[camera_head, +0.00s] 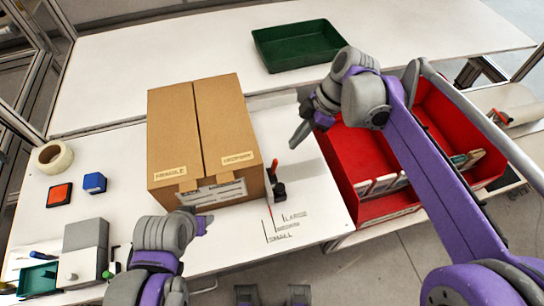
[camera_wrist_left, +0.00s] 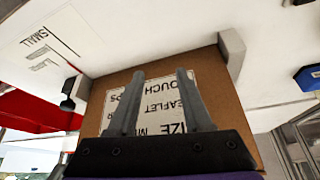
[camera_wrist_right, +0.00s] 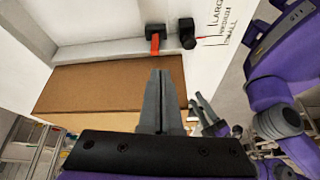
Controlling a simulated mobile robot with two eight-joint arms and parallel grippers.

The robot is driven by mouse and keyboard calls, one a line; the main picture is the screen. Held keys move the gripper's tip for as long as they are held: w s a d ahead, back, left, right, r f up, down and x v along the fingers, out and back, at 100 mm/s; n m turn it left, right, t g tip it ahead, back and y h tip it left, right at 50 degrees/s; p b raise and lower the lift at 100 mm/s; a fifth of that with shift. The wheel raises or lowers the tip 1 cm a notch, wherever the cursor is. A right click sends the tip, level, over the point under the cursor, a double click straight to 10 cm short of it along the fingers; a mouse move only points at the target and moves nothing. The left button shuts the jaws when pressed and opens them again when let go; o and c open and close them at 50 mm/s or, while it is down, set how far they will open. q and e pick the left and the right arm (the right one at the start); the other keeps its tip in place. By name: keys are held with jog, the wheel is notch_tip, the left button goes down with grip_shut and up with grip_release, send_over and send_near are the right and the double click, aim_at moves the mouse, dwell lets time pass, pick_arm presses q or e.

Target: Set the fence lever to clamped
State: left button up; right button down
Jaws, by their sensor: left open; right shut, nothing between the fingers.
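The fence lever (camera_head: 272,170) has a red handle and a dark base, and stands beside the right side of the cardboard box (camera_head: 203,128). In the right wrist view the lever (camera_wrist_right: 154,42) has its red handle pointing toward the box, next to a black knob (camera_wrist_right: 187,32). My right gripper (camera_head: 297,132) is shut and empty, up and to the right of the lever and apart from it. My left gripper (camera_head: 205,221) is open in front of the box; in the left wrist view its fingers (camera_wrist_left: 160,75) show before the box's printed label. I cannot tell if they touch it.
Size markings (camera_head: 287,224) are printed on the white table right of the box. A red bin (camera_head: 350,155) stands to the right and a green tray (camera_head: 298,45) at the back. A tape roll (camera_head: 52,157), a red pad (camera_head: 59,194) and a blue block (camera_head: 95,183) lie left.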

aim_at(272, 165)
pick_arm(q)
jog(key=shift+f, duration=0.15)
pick_arm(e)
jog(key=shift+w+a+r+n+g, duration=0.1)
jog(key=shift+w+a+n+g, duration=0.1)
jog(key=shift+w+a+n, duration=0.3)
jog(key=shift+w+a+n+g, duration=0.2)
jog(key=shift+w+n, duration=0.1)
jog(key=shift+n, duration=0.3)
pick_arm(q)
jog(key=shift+s+f+b, duration=0.1)
jog(key=shift+f+b, duration=0.2)
jog(key=shift+b, duration=0.05)
pick_arm(e)
jog(key=x, duration=1)
jog(key=shift+a+r, duration=0.1)
pick_arm(q)
jog(key=shift+d+f, duration=0.1)
pick_arm(e)
jog(key=shift+y, duration=0.3)
